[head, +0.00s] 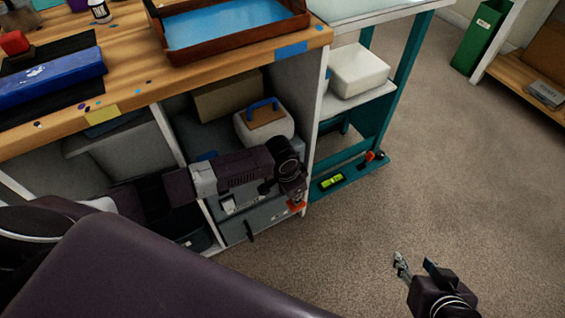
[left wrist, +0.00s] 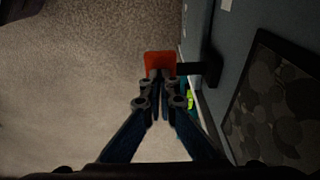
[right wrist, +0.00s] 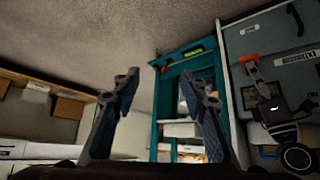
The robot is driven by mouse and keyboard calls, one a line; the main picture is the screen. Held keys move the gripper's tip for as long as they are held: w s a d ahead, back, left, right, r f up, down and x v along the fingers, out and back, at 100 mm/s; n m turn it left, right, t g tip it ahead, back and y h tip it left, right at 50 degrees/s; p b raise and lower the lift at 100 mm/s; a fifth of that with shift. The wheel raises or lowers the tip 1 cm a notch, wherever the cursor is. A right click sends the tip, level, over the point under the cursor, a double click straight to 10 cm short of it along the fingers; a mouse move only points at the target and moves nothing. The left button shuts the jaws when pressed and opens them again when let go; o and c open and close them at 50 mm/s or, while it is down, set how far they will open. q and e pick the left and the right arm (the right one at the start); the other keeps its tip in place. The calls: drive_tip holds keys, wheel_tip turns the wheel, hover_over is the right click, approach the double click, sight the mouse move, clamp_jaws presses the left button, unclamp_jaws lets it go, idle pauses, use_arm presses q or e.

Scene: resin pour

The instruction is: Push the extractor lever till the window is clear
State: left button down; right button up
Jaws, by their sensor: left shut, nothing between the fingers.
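The extractor is a grey front panel under the bench. Its lever has an orange-red end (left wrist: 160,62) on a dark stem (left wrist: 195,72) that stands out from the panel. The dark window (left wrist: 275,105) in the panel shows several round grey patches. My left gripper (left wrist: 160,84) is shut and empty, its fingertips at the lever's orange end; I cannot tell whether they touch. In the head view my left gripper (head: 294,192) partly hides the lever end (head: 297,206). The lever end also shows in the right wrist view (right wrist: 248,58). My right gripper (right wrist: 160,84) is open and empty, away over the carpet.
A dark handle (head: 250,231) sticks out of the panel. The carpet at right is clear.

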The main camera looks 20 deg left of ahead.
use_arm(q)
drive_tip(key=shift+r+p, duration=0.4)
drive_tip(key=shift+p, duration=0.05)
drive_tip(key=shift+r+p, duration=0.25)
drive_tip(key=shift+p, duration=0.15)
use_arm(e)
drive_tip(key=s+d+f+g, duration=0.1)
drive_tip(key=s+g, duration=0.1)
drive_tip(key=s, duration=0.2)
drive_tip(key=s+d+f+g+h, duration=0.1)
drive_tip(key=s+d+f+g, duration=0.1)
drive_tip(key=s, duration=0.3)
drive_tip(key=shift+s+f, duration=0.2)
drive_tip(key=shift+s, duration=0.1)
use_arm(q)
drive_tip(key=shift+f, duration=0.1)
use_arm(e)
drive_tip(key=shift+w, duration=0.1)
